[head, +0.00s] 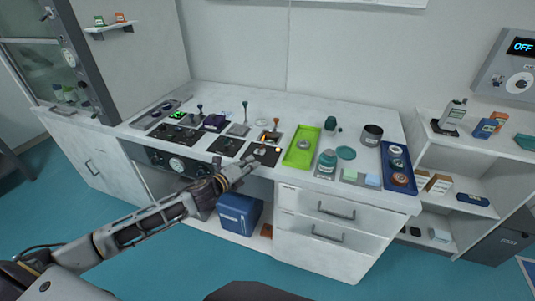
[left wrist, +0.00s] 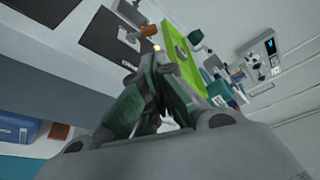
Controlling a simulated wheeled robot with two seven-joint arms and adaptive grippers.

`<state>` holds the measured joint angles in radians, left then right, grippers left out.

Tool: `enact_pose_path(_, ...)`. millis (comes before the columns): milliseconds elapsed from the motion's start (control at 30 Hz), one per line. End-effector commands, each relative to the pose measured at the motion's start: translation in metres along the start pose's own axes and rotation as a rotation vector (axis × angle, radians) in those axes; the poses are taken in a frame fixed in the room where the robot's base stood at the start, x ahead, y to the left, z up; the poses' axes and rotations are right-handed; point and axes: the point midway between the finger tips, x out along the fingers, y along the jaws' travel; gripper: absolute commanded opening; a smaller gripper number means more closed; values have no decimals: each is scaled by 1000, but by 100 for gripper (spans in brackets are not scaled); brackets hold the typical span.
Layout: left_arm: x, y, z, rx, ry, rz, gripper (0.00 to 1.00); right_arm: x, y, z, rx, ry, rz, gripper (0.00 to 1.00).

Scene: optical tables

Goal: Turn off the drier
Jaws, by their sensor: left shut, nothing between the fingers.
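I cannot tell for sure which device is the drier. A grey wall unit (head: 507,75) at the far right has a knob (head: 519,83) and a lit display (head: 522,46) reading OFF. A similar unit with a lit display (left wrist: 270,44) shows small in the left wrist view. A black panel (head: 262,154) with a small light lies at the worktop's front edge, just beyond my left gripper. My left gripper (head: 246,164) is shut and empty, in front of that edge; its fingers also show in the left wrist view (left wrist: 158,75). My right gripper is out of view.
The white worktop (head: 352,115) holds several black control panels with levers, a green tray (head: 291,159), a bottle (head: 327,163) and a blue tray (head: 386,178). A blue box (head: 239,213) stands underneath. Shelves (head: 465,152) with bottles and boxes stand at the right. The teal floor in front is clear.

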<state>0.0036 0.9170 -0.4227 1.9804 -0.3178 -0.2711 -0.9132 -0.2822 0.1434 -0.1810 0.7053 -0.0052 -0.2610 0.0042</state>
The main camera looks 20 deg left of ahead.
Motion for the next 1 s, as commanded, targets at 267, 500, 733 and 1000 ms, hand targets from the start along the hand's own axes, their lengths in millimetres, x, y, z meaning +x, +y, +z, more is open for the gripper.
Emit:
enact_pose_path(267, 2, 0, 0, -1, -1, 0, 0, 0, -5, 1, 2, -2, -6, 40)
enact_pose_path(500, 11, 0, 1, -3, -2, -1, 0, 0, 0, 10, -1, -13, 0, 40)
enact_pose_path(733, 24, 0, 1, -2, -1, 0, 0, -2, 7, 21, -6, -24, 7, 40)
enact_pose_path(1000, 41, 0, 1, -3, -2, 0, 0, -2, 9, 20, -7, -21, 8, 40)
